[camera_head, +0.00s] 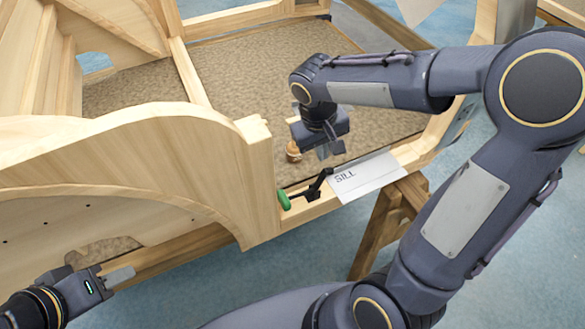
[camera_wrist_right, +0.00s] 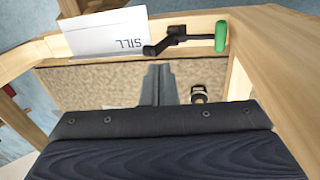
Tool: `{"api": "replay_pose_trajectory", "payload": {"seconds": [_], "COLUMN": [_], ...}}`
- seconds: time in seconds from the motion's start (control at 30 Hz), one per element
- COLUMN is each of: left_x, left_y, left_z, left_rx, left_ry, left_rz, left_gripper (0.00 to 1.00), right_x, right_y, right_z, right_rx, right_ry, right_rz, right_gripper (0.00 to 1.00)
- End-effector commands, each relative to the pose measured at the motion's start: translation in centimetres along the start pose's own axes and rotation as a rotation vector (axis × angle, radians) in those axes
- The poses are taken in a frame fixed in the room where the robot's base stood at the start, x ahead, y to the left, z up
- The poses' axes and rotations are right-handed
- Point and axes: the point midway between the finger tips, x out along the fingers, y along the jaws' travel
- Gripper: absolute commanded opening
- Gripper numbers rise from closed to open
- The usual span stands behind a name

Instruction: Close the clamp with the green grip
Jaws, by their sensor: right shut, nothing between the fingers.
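The clamp (camera_head: 316,187) is black and sits on the wooden sill rail beside the SILL sheet. Its green grip (camera_head: 284,200) is at the end of a black arm, close to the upright wooden post. In the right wrist view the clamp (camera_wrist_right: 176,40) is at the top, with the green grip (camera_wrist_right: 221,36) to its right. My right gripper (camera_head: 331,151) is shut and empty above the brown floor panel, behind the rail and apart from the clamp. Its fingers (camera_wrist_right: 158,82) point toward the rail. My left gripper (camera_head: 120,277) is low at the left, far from the clamp; its finger gap cannot be made out.
A white SILL sheet (camera_head: 368,179) lies on the rail right of the clamp. A small brown object with a dark band (camera_head: 293,152) stands on the floor panel (camera_head: 230,75) near my right gripper. The curved wooden side panel (camera_head: 130,160) and a sawhorse (camera_head: 385,220) flank the area.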

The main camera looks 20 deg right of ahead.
Motion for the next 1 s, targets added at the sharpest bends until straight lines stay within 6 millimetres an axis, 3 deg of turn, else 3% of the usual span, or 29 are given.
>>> {"api": "replay_pose_trajectory", "payload": {"seconds": [0.2,0.37,0.7,1.0], "left_x": [-0.4,-0.4,-0.7,-0.7], "left_y": [0.2,0.2,0.3,0.3], "left_z": [-0.2,-0.2,-0.3,-0.3], "left_rx": [0.0,0.0,0.0,0.0], "left_ry": [0.0,0.0,0.0,0.0], "left_rz": [0.0,0.0,0.0,0.0], "left_gripper": [0.36,0.36,0.36,0.36], "right_x": [1.2,3.0,9.0,11.0], "right_y": [-0.6,-0.5,-0.1,0.0], "right_z": [-2.2,-2.1,-1.9,-1.9], "right_rx": [-0.03,-0.03,-0.031,-0.03], "right_ry": [-0.024,-0.029,-0.029,-0.024], "right_rz": [0.071,0.074,0.071,0.07], "right_gripper": [0.0,0.0,0.0,0.0]}}
